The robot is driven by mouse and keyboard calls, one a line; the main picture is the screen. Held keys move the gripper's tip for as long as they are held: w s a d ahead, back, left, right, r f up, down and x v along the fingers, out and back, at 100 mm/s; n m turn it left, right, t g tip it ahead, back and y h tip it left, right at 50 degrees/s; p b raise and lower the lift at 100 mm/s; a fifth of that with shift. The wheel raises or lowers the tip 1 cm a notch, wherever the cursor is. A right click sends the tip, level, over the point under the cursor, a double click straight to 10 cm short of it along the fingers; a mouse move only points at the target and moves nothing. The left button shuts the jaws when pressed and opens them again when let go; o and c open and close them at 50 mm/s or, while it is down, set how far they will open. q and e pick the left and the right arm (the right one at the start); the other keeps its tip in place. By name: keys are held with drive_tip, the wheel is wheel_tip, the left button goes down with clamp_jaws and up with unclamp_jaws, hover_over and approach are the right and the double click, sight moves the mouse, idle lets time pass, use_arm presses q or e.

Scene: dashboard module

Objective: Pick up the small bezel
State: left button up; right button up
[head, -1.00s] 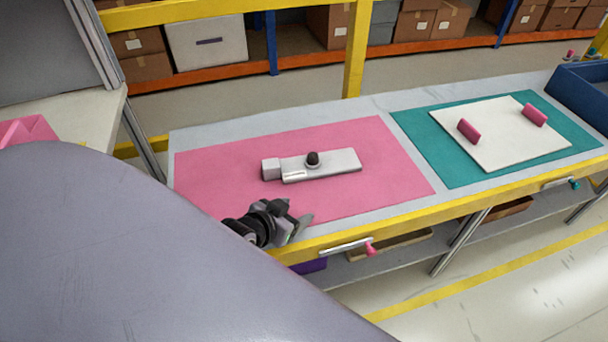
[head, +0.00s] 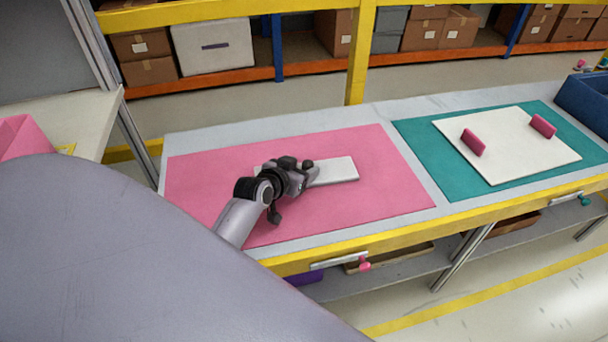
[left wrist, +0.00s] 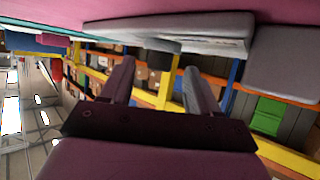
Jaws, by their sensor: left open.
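A long light grey plate (head: 338,171) lies on the pink mat (head: 385,190). My gripper covers the plate's left part and most of the grey block at that end. I cannot tell which piece is the small bezel. My right gripper is not in view.
A teal mat (head: 420,150) to the right bears a white board (head: 520,150) with two dark pink blocks (head: 473,142). A blue bin (head: 590,100) stands at the far right. A yellow rail (head: 400,240) runs along the bench front. The mat's right part is clear.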

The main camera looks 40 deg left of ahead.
use_arm(q)
drive_tip(key=shift+w+f, duration=0.25)
drive_tip(key=shift+w, duration=0.3)
clamp_jaws()
drive_tip(key=shift+r, duration=0.15)
